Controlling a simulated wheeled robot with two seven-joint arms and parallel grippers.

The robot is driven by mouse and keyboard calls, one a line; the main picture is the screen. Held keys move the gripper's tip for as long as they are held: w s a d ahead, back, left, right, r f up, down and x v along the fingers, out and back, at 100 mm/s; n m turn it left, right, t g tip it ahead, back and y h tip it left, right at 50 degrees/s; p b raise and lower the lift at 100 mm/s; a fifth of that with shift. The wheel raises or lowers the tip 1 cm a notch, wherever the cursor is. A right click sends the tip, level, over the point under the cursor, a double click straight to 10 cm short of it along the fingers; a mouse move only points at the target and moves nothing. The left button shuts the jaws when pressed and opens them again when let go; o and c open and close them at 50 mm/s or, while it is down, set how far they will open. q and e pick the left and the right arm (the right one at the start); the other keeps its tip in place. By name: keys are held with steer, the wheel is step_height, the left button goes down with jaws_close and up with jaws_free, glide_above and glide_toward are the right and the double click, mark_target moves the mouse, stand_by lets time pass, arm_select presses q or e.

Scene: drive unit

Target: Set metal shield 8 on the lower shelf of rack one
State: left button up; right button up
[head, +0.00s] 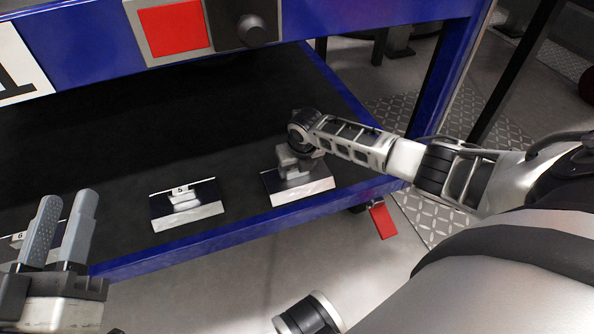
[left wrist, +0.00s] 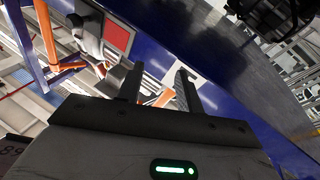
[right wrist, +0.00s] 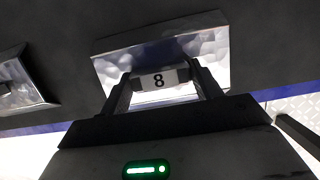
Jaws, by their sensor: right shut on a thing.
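Metal shield 8 is a shiny plate (head: 300,190) with a raised handle block marked 8 (right wrist: 158,80). It is on the black lower shelf (head: 235,110) of the blue rack, close to the front edge and right end. My right gripper (head: 295,165) is shut on its handle from above; in the right wrist view the fingers (right wrist: 162,85) stand on both sides of the 8 label. The plate looks flat on the shelf. My left gripper (head: 70,200) is empty and open, in front of the rack at lower left; its fingers also stand apart in the left wrist view (left wrist: 158,82).
Shield 5 (head: 187,205) lies left of shield 8 with a gap between; it shows partly in the right wrist view (right wrist: 18,85). Another shield marked 6 (head: 20,238) is partly behind my left gripper. The blue upper beam (head: 340,14) overhangs the shelf. The shelf's back is clear.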

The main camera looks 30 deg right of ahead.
mark_target(298, 178)
arm_select(q)
steer(key=shift+r, duration=0.1)
arm_select(e)
steer(key=shift+f, duration=0.1)
steer(key=o, duration=1.1)
steer(key=shift+o, duration=0.2)
steer(key=shift+r, duration=0.2)
steer(key=p+v, duration=0.3)
steer(key=v, duration=0.1)
steer(key=shift+w+r, duration=0.1)
arm_select(q)
step_height(298, 178, down, 6)
steer(key=s+n+g+y+p, duration=0.1)
steer(key=s+g+y+p, duration=0.1)
steer(key=g+p, duration=0.1)
steer(key=shift+r+n+g+y+p, duration=0.2)
steer(key=shift+n+g+y+p, duration=0.1)
steer(key=shift+g, duration=0.2)
arm_select(e)
steer(key=v, duration=0.7)
steer(key=shift+r, duration=0.35)
